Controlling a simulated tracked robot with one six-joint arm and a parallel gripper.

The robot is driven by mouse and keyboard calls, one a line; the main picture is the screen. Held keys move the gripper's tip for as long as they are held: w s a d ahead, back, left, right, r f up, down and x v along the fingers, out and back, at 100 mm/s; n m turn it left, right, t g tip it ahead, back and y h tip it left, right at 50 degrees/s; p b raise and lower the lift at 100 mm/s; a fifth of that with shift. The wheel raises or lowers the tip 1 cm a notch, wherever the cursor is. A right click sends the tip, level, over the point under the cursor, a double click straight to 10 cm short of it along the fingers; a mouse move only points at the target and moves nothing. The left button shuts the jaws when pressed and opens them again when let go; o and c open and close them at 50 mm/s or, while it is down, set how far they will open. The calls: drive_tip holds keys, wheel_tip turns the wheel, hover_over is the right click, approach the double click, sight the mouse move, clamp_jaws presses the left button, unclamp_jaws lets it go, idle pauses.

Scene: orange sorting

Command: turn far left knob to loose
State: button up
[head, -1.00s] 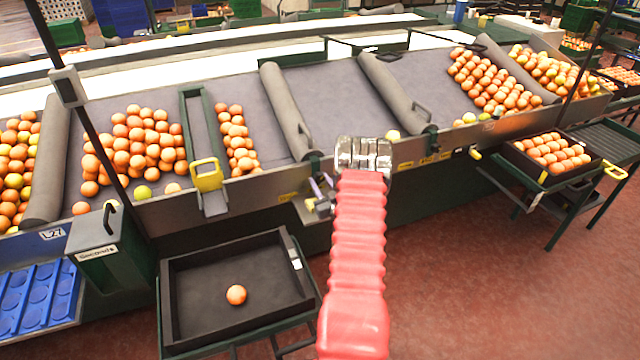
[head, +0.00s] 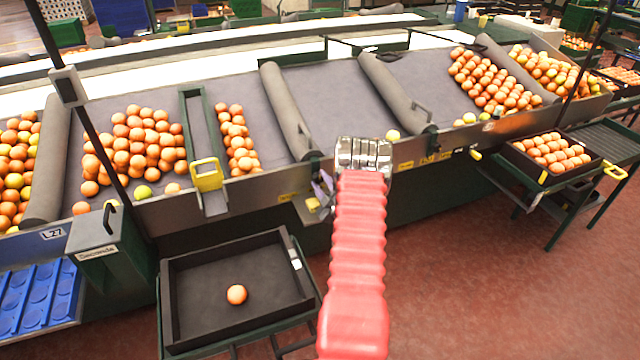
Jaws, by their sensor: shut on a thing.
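My arm's red sleeve and bright metal joint fill the middle of the head view. Small purple parts of my gripper (head: 322,189) show just left of the sleeve, at the front edge of the sorting table (head: 425,150). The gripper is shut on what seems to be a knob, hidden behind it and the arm. The knob's setting cannot be read, and I cannot make out any other knob clearly.
Oranges lie in sloping lanes split by grey padded dividers (head: 288,110). A black tray (head: 175,305) with one orange (head: 236,294) stands below left. A full crate (head: 508,150) stands at right. The red floor at lower right is clear.

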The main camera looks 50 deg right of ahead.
drive_tip(key=shift+w+n, duration=0.1)
drive_tip(key=shift+n, duration=0.2)
drive_tip(key=o, duration=1)
drive_tip(key=shift+o, duration=0.2)
drive_tip(key=v, duration=1.4)
drive_tip(key=shift+f, duration=0.1)
